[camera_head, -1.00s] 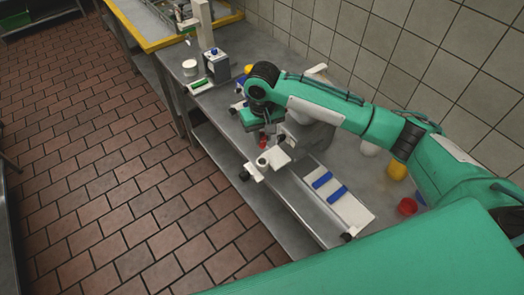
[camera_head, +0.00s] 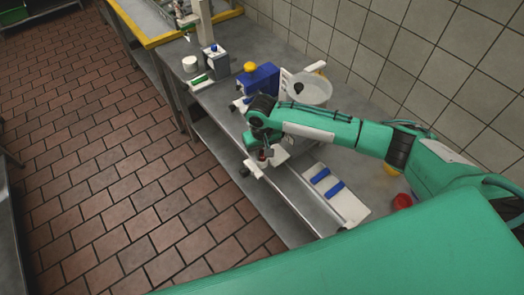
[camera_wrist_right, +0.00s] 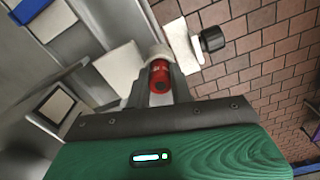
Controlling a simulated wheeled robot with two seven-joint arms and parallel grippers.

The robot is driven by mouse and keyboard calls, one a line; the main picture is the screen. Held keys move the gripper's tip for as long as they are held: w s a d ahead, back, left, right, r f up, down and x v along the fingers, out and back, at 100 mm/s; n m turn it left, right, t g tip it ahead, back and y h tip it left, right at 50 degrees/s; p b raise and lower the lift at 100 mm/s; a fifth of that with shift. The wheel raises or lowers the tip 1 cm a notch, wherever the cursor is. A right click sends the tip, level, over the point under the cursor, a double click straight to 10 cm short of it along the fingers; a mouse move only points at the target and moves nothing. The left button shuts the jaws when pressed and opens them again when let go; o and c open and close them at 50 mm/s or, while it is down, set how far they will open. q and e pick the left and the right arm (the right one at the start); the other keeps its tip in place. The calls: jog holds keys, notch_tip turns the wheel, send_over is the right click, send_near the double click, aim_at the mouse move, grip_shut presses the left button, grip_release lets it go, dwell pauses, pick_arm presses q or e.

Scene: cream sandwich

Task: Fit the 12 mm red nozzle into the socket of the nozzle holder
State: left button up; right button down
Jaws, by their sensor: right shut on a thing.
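The red nozzle (camera_wrist_right: 159,76) sits between the fingers of my right gripper (camera_wrist_right: 161,88), which is shut on it. In the head view the right gripper (camera_head: 264,150) points down over the white nozzle holder (camera_head: 276,158), at the front edge of the counter. In the right wrist view the holder's round white socket (camera_wrist_right: 158,52) is directly beyond the nozzle's far end and lines up with it closely. I cannot tell whether the nozzle has entered the socket or only meets its rim. My left gripper is not in view.
A blue machine (camera_head: 262,79) with a yellow knob and a pale hopper (camera_head: 310,90) stand behind the gripper. A white board (camera_head: 345,207) with two blue strips lies to the right, near a red cup (camera_head: 401,201). The brick-red floor (camera_head: 120,190) is open.

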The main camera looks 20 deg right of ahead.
aim_at(262, 151)
jog(key=shift+f, duration=0.15)
jog(key=c, duration=1.2)
grip_release()
jog(key=shift+c, duration=0.2)
notch_tip(262, 151, up, 12)
jog(key=b, duration=0.4)
jog(key=shift+r, duration=0.2)
